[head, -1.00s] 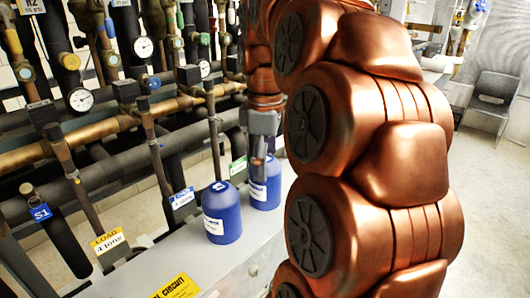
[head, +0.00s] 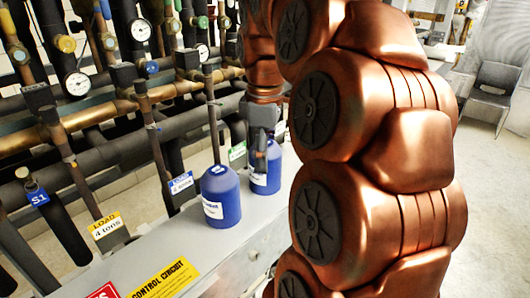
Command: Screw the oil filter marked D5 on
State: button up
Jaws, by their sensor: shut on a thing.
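Two blue oil filters stand on a grey ledge in the head view. The nearer filter (head: 221,195) is upright with a white label and nothing gripping it. The farther filter (head: 266,178) is just behind it to the right, with its top under my gripper (head: 260,153). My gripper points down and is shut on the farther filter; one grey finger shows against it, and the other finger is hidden. No D5 mark is readable on either filter. My copper arm hides what lies right of the farther filter.
The grey ledge (head: 135,262) runs along the rack front, with a yellow control circuit sign (head: 165,280). Behind it are dark and brass pipes (head: 110,110), gauges (head: 77,84) and hanging tags. A grey chair (head: 491,95) stands on open floor at back right.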

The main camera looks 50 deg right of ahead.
jog(key=shift+r+p, duration=1.3)
jog(key=shift+r, duration=1.75)
jog(key=shift+c, duration=0.4)
jog(key=shift+s, duration=0.1)
